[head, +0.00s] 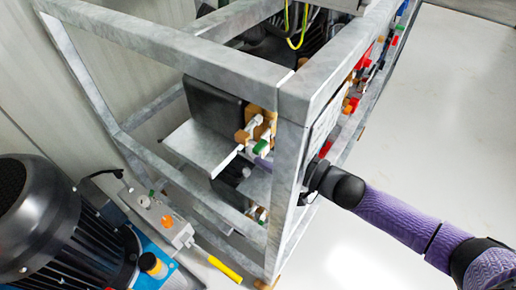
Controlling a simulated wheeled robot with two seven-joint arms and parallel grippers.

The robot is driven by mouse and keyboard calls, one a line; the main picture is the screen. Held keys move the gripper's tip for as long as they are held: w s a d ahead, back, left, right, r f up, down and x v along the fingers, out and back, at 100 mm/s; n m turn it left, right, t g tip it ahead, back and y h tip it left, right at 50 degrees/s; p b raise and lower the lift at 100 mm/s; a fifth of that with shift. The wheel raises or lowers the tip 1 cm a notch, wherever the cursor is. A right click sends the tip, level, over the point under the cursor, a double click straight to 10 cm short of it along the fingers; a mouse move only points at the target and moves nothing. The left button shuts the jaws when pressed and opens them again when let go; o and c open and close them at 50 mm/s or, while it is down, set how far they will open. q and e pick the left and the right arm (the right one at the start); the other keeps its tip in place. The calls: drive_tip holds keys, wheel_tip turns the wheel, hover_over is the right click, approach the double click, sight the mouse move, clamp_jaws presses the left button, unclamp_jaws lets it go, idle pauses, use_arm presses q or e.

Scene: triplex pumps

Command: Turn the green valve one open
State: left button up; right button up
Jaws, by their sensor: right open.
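A small green valve handle (262,147) sits beside brass fittings (252,124) inside the grey metal frame, just left of the front corner post. My right arm comes in from the right and passes behind that post. My right gripper (250,154) shows only in part, left of the post, close beside and below the green handle. It is open. The post hides most of my wrist, and I cannot tell whether the fingers touch the handle. My left gripper is out of view.
The grey frame's corner post (288,190) and top rails stand close around my right arm. Red valve handles (326,148) line the frame's right side. A black motor (40,215) and a yellow handle (225,270) are at the lower left. The pale floor at right is clear.

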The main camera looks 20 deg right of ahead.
sight(264, 147)
drive_tip(key=x, duration=0.2)
drive_tip(key=shift+w+a+f+b, duration=0.15)
drive_tip(key=shift+w+a+b, duration=0.15)
drive_tip(key=shift+b, duration=0.1)
drive_tip(key=shift+w+a, duration=0.25)
drive_tip(key=shift+w, duration=0.1)
clamp_jaws()
